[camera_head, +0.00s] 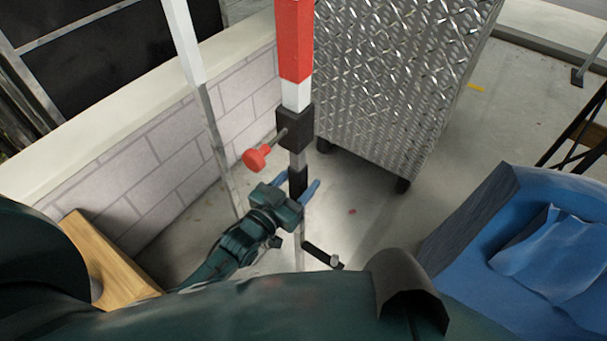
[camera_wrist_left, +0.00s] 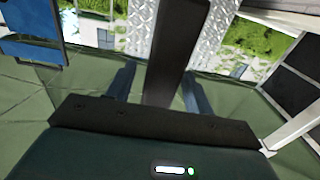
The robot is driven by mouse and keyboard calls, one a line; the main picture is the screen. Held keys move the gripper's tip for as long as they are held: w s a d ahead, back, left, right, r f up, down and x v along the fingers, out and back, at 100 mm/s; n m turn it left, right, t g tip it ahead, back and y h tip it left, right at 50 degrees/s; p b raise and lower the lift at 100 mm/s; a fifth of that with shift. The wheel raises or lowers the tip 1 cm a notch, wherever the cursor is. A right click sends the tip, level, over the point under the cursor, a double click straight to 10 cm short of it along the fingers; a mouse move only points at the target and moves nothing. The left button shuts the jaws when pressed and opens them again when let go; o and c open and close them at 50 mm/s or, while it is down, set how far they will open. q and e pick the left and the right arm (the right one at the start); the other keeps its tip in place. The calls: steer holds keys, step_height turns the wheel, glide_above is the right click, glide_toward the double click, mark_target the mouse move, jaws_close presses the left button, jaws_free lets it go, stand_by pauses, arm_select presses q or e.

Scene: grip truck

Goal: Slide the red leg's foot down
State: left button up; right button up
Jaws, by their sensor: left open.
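The red leg (camera_head: 294,45) stands upright in the head view, with a red band above a white one. Below is a black block (camera_head: 295,128) with a red knob (camera_head: 256,157) sticking out to the left. A thinner silver tube runs down from the block, with a black section at my left gripper (camera_head: 298,183). The gripper is open, one finger on each side of this section. The left wrist view shows the dark leg part (camera_wrist_left: 168,55) between the open fingers (camera_wrist_left: 157,75); contact is unclear. The leg's bottom end is hidden. My right gripper is out of view.
A diamond-plate metal case (camera_head: 390,85) on black wheels stands behind the leg. A white pole (camera_head: 183,40) and a low block wall (camera_head: 150,165) are at the left. A short black bar (camera_head: 318,254) lies beside the tube. Blue cloth (camera_head: 555,255) covers something at right.

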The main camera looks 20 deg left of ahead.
arm_select(q)
steer(key=shift+x, duration=1.1)
steer(key=shift+s, duration=0.1)
steer(key=shift+f, duration=0.1)
jaws_close()
